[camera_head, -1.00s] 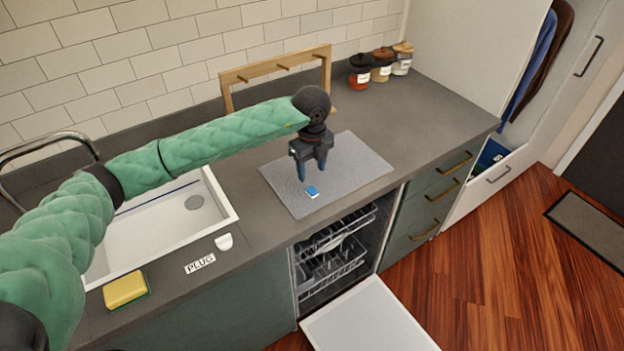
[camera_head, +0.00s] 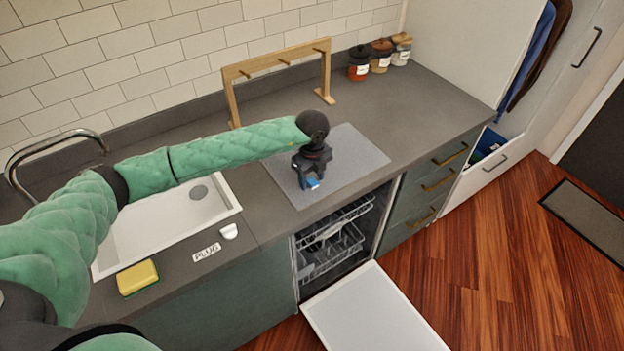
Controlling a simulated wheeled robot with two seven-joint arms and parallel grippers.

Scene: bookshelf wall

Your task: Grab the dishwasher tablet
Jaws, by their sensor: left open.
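The dishwasher tablet (camera_head: 312,183) is a small blue and white block on the grey mat (camera_head: 358,160) on the counter. My left gripper (camera_head: 309,184) reaches down over the mat, with its fingers at the tablet. It is open, and its fingers and body partly hide the tablet. I cannot tell whether the fingers touch it. My right gripper is not in view.
The open dishwasher (camera_head: 335,245) with its racks lies below the counter edge, its door (camera_head: 375,310) folded down. A white sink (camera_head: 160,225), a yellow sponge (camera_head: 138,278) and a wooden rack (camera_head: 278,65) surround the arm. Several jars (camera_head: 381,57) stand at the back right.

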